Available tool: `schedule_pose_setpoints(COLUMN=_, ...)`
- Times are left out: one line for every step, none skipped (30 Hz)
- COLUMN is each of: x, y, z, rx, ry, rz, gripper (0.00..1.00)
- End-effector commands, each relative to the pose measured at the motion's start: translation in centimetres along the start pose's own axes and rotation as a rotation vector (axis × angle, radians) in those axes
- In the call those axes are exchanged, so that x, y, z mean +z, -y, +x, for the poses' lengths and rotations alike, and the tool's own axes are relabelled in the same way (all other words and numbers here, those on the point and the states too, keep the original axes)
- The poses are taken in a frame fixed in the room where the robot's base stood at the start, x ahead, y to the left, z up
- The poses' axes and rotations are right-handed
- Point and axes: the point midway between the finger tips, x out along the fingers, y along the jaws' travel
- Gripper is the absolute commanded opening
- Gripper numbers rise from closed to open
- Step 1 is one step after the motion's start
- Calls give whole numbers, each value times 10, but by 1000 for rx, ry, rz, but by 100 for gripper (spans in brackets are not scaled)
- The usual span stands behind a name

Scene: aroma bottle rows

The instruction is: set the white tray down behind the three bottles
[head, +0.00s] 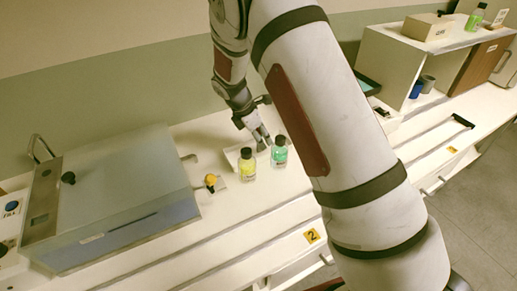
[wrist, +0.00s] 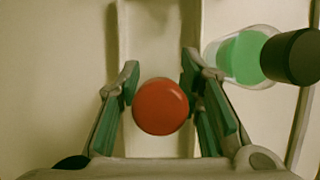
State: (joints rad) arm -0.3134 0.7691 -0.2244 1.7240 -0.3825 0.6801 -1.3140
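A yellow bottle (head: 247,168) and a green bottle (head: 280,155), both with black caps, stand upright at the front of the counter. The low white tray (head: 232,153) shows behind them, partly hidden by the bottles. My gripper (head: 262,141) is low over the tray, just behind the two bottles. In the wrist view, a round red thing (wrist: 160,106) lies between the fingers of my gripper (wrist: 159,64), with the pale tray (wrist: 160,40) below. I cannot tell whether the fingers touch anything. The green bottle (wrist: 240,57) is right of the fingers. I cannot make out a third bottle.
A large grey lidded box (head: 110,195) stands to the left. A white open shelf (head: 395,55) stands at the back right. My arm hides the counter's middle.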

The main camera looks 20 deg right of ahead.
Motion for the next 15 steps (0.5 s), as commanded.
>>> schedule_pose_setpoints(x=0, y=0, z=7, rx=-2, ry=1, rz=0, gripper=33)
schedule_pose_setpoints(x=0, y=0, z=10, rx=-2, ry=1, rz=0, gripper=33)
schedule_pose_setpoints(x=0, y=0, z=12, rx=-1, ry=1, rz=0, gripper=33)
schedule_pose_setpoints(x=0, y=0, z=14, rx=0, ry=0, rz=0, gripper=33)
schedule_pose_setpoints(x=0, y=0, z=15, rx=0, ry=0, rz=0, gripper=33)
schedule_pose_setpoints(x=0, y=0, z=15, rx=1, ry=0, rz=0, gripper=33)
schedule_pose_setpoints(x=0, y=0, z=15, rx=1, ry=0, rz=0, gripper=33)
schedule_pose_setpoints(x=0, y=0, z=15, rx=1, ry=0, rz=0, gripper=33)
schedule_pose_setpoints(x=0, y=0, z=15, rx=1, ry=0, rz=1, gripper=33)
schedule_pose_setpoints(x=0, y=0, z=15, rx=1, ry=0, rz=0, gripper=33)
schedule_pose_setpoints(x=0, y=0, z=15, rx=1, ry=0, rz=0, gripper=33)
schedule_pose_setpoints(x=0, y=0, z=15, rx=1, ry=0, rz=0, gripper=31)
schedule_pose_setpoints(x=0, y=0, z=15, rx=1, ry=0, rz=0, gripper=24)
schedule_pose_setpoints(x=0, y=0, z=15, rx=1, ry=0, rz=0, gripper=17)
schedule_pose_setpoints(x=0, y=0, z=15, rx=1, ry=0, rz=0, gripper=8)
